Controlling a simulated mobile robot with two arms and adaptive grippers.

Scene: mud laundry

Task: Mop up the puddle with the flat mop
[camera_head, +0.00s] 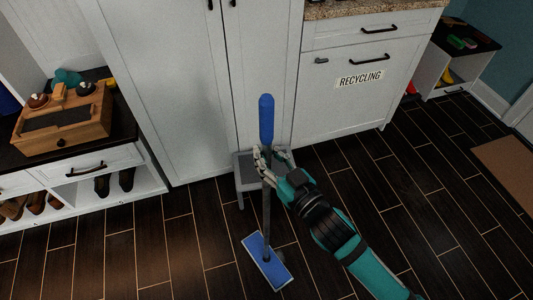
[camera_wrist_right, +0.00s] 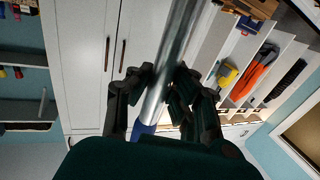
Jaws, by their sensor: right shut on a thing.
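The flat mop stands nearly upright in the head view, with a blue grip (camera_head: 266,118) at the top of its pole and a flat blue head (camera_head: 266,262) down at the dark floor. My right gripper (camera_head: 265,160) is shut on the pole a little below the blue grip. In the right wrist view the fingers (camera_wrist_right: 163,80) close around the shiny metal pole (camera_wrist_right: 182,40). I cannot make out a clear puddle; the floor behind the mop head is partly hidden. My left gripper is in neither view.
A small grey step stool (camera_head: 247,180) stands right behind the pole, against the white cabinets (camera_head: 170,90). A shoe bench (camera_head: 100,160) with a wooden box (camera_head: 62,122) is on the left. A brown mat (camera_head: 508,165) lies at right. Floor in front is mostly clear.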

